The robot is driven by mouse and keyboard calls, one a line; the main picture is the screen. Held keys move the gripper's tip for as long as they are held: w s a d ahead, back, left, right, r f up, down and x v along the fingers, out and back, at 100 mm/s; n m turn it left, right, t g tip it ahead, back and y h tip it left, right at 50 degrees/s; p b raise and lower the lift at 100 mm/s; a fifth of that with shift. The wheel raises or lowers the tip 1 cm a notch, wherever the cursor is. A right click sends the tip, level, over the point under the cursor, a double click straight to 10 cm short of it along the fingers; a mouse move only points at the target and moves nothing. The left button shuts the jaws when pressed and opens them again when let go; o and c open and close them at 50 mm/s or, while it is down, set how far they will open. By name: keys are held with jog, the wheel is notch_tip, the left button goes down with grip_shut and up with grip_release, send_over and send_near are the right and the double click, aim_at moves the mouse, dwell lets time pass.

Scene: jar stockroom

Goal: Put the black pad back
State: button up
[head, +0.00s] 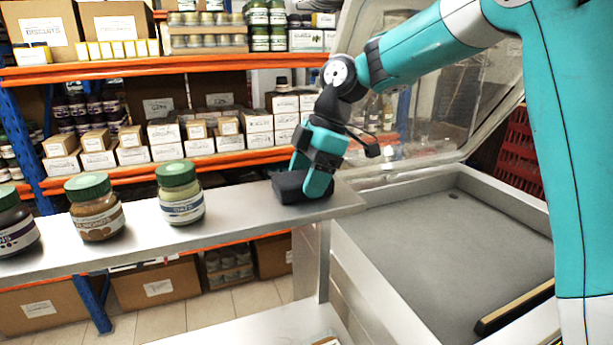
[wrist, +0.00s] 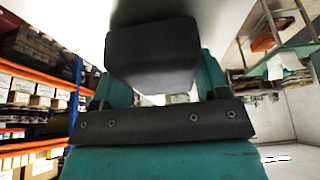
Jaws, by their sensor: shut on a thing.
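The black pad (head: 289,188) is at the right end of the metal shelf (head: 245,213) in the head view. My gripper (head: 305,184) is shut on it, with a teal finger against its near side. In the wrist view the black pad (wrist: 150,55) sits between the teal fingers of my gripper (wrist: 152,85). The pad is at the shelf surface; I cannot tell whether it rests on it or is just above it.
Green-lidded jars stand on the shelf left of the pad, the nearest an oats jar (head: 180,194). Clear shelf lies between them. A grey-floored bin (head: 440,240) with a raised clear lid is at the right. Orange racks (head: 110,75) with boxes stand behind.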

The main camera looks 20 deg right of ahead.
jog(key=o, duration=0.9)
jog(key=shift+f, duration=0.1)
jog(key=p+v, duration=0.4)
jog(key=v, duration=0.8)
jog(key=s+a+m, duration=0.3)
jog(key=s+a, duration=0.4)
jog(key=s+a+f+m, duration=0.1)
jog(key=s+f+m, duration=0.3)
jog(key=s, duration=0.5)
jog(key=s+a+f+m, duration=0.1)
jog(key=s+f+m, duration=0.3)
jog(key=s, duration=0.6)
jog(key=shift+x, duration=1.05)
